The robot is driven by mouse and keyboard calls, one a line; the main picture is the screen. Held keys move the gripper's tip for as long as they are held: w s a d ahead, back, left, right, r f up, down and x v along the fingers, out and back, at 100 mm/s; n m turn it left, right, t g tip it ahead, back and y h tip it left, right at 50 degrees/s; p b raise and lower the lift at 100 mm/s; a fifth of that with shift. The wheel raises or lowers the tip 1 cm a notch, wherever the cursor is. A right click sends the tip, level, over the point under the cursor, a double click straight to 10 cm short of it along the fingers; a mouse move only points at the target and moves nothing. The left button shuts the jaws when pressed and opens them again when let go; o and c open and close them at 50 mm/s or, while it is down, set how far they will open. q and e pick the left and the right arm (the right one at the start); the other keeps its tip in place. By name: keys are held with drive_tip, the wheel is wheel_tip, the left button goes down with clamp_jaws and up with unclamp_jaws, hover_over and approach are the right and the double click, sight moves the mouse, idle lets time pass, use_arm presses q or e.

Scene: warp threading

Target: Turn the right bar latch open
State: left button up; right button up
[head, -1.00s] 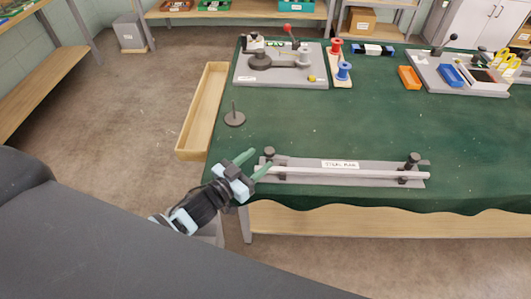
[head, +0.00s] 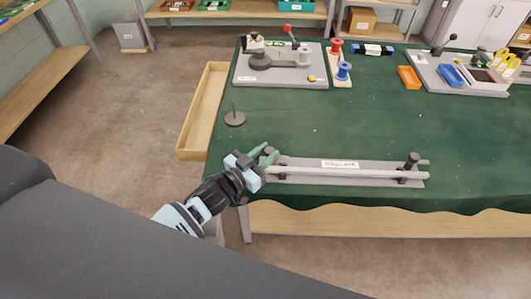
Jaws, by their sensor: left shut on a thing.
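The steel bar (head: 340,172) lies across its grey base plate (head: 310,163) near the front edge of the green table. The right bar latch (head: 413,162), a dark knob on a post, stands at the bar's right end with nothing near it. The left latch (head: 269,152) stands at the left end. My left gripper (head: 266,156) is at that left latch, its green fingers shut around the latch's knob, which they partly hide. My right gripper is not in view.
A small dark spindle on a round foot (head: 235,119) stands behind the left gripper. A wooden tray (head: 201,112) lines the table's left edge. The middle of the green tabletop (head: 330,120) is clear.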

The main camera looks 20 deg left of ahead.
use_arm(q)
drive_tip(key=shift+d+n+y, duration=0.2)
drive_tip(key=shift+n+y, duration=0.1)
drive_tip(key=shift+n+t+y, duration=0.3)
drive_tip(key=shift+t+y, duration=0.1)
drive_tip(key=shift+y, duration=0.2)
drive_tip(key=shift+a, duration=0.1)
drive_tip(key=o, duration=1)
drive_tip(key=shift+c, duration=0.2)
drive_tip(key=shift+s, duration=0.15)
drive_tip(key=shift+s+a, duration=0.1)
drive_tip(key=shift+s, duration=0.2)
drive_tip(key=shift+b+v, duration=0.3)
drive_tip(key=shift+v, duration=3.15)
